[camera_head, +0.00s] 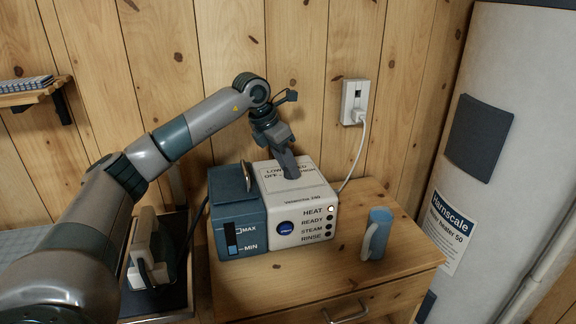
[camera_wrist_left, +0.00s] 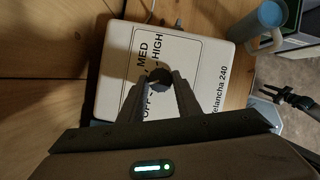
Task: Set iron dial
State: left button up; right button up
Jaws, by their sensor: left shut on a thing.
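The steam station is a white box (camera_head: 300,225) with a blue water tank (camera_head: 238,230) on its left, standing on a wooden cabinet. Its top panel has a round dark dial (camera_wrist_left: 159,77) with OFF, MED and HIGH printed around it. My left gripper (camera_head: 289,163) reaches down onto the panel and is shut on the dial. In the left wrist view its two fingers (camera_wrist_left: 159,88) are on either side of the dial. The fingers cover part of the lettering, and I cannot tell where the dial points.
The HEAT lamp (camera_head: 331,209) is lit; the other lamps look dark. A blue mug (camera_head: 377,235) stands right of the station. A cord runs to the wall outlet (camera_head: 354,101). An iron (camera_head: 146,245) stands at left. A water heater (camera_head: 490,130) is at right.

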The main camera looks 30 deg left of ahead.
pick_arm(q)
jog(key=shift+r+m, duration=0.1)
jog(key=shift+m, duration=0.5)
pick_arm(e)
jog(key=shift+s+a+f, duration=0.1)
jog(key=shift+s+a, duration=0.05)
pick_arm(q)
jog(key=shift+h, duration=0.3)
pick_arm(e)
jog(key=shift+a, duration=0.1)
pick_arm(q)
jog(key=o, duration=1.1)
jog(key=shift+c, duration=0.2)
pick_arm(e)
jog(key=shift+w, duration=0.5)
jog(key=shift+s+d, duration=0.1)
jog(key=shift+d, duration=0.1)
